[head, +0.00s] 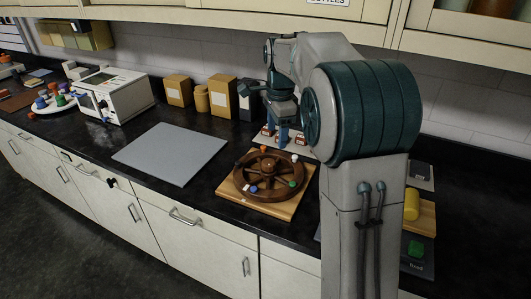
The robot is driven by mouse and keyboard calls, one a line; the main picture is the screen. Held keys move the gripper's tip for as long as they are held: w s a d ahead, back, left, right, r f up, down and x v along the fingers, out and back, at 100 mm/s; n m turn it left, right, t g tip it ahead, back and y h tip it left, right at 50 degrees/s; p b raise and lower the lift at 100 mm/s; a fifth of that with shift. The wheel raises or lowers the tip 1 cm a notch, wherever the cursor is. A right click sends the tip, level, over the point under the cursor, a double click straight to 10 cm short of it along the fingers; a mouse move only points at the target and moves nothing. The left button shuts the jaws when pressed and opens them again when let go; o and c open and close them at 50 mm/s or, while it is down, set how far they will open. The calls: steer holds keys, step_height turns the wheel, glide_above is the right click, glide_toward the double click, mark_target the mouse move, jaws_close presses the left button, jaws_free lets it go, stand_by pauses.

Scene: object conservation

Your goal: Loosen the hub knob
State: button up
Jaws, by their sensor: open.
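A brown spoked wheel (242,190) lies flat on a light wooden board (284,212) on the black counter. The hub knob (267,169) is a small dark raised piece at the wheel's centre. My arm hides part of the area right of the wheel.
A grey mat (171,152) lies bare left of the wheel. A white machine (115,95) and a tray with coloured pieces (50,102) stand farther left. Boxes (222,95) line the wall. A yellow cylinder (411,204) and a green block (416,249) are at right. Cabinets hang above.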

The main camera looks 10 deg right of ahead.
mark_target(268, 161)
steer(key=w+f+m, duration=0.4)
steer(key=w+m, duration=0.2)
steer(key=w, duration=0.3)
steer(key=shift+g, duration=0.4)
steer(key=f, duration=0.4)
steer(key=f+p, duration=0.1)
steer(key=f, duration=0.3)
steer(key=f+p, duration=0.1)
steer(key=f, duration=0.4)
steer(key=shift+s+a, duration=0.15)
steer(key=shift+a, duration=0.15)
steer(key=c, duration=1)
